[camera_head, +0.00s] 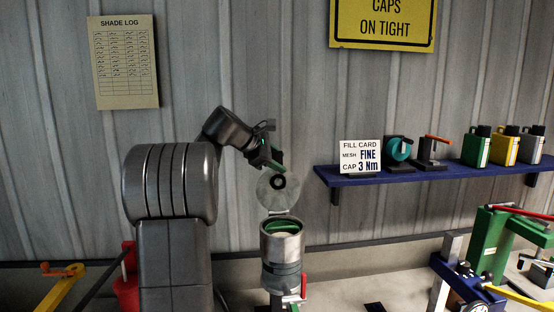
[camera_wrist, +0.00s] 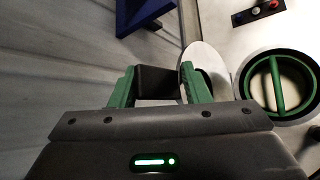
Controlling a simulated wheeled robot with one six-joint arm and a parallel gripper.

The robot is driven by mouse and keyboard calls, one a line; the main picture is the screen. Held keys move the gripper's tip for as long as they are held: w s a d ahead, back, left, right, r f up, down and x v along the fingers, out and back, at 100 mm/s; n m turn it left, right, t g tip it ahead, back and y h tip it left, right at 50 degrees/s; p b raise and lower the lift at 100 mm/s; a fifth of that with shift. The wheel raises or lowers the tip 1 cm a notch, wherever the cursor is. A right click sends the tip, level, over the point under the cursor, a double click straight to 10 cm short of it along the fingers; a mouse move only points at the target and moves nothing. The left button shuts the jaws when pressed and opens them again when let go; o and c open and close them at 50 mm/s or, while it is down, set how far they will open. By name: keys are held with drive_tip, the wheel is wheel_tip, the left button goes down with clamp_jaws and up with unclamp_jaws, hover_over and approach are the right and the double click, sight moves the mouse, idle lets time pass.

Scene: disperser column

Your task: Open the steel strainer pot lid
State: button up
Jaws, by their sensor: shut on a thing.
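The steel strainer pot (camera_head: 282,248) is an upright metal cylinder at centre bottom in the head view. Its mouth is uncovered, with a green ring and crossbar inside; the pot's mouth also shows at right in the wrist view (camera_wrist: 248,88). The round grey lid (camera_head: 265,195) stands nearly upright above the pot's back rim, its lower edge at the rim. My gripper (camera_head: 272,163) is above the lid. Its green fingers (camera_wrist: 158,82) are shut on the lid's black knob (camera_wrist: 155,80).
A blue shelf (camera_head: 430,174) with a fill card (camera_head: 360,157), small devices and coloured bottles is on the wall at right. A green press-like device (camera_head: 490,240) stands at lower right. A red container (camera_head: 126,292) and yellow crank device (camera_head: 56,290) are at lower left.

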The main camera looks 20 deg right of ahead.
drive_tip(key=shift+a+r, duration=0.3)
drive_tip(key=b+v, duration=0.1)
drive_tip(key=v, duration=1.2)
drive_tip(key=shift+b, duration=0.4)
drive_tip(key=shift+s+f, duration=0.1)
drive_tip(key=shift+s, duration=0.05)
drive_tip(key=p+x, duration=0.1)
drive_tip(key=x, duration=0.9)
drive_tip(key=shift+d, duration=0.25)
